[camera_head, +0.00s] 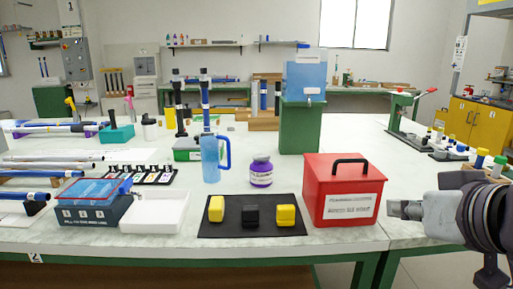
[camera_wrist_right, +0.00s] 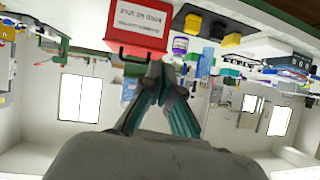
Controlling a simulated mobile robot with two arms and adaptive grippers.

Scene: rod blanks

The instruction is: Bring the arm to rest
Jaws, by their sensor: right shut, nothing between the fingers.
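My right gripper (camera_head: 404,209) is at the right side of the head view, just right of the red box and level with its lower half. It is shut and holds nothing. In the right wrist view its fingers (camera_wrist_right: 161,82) meet, and the scene appears upside down. The red box (camera_head: 343,188) with a black handle stands at the table's front edge; it also shows in the wrist view (camera_wrist_right: 138,25). A small gap shows between the gripper and the box. My left gripper is not in view.
A black mat (camera_head: 232,229) with yellow and black blocks lies left of the red box. A white tray (camera_head: 155,212), a purple-labelled jar (camera_head: 261,172) and a blue mug (camera_head: 211,160) stand nearby. A green stand (camera_head: 300,127) is behind. Bare tabletop shows right of the red box.

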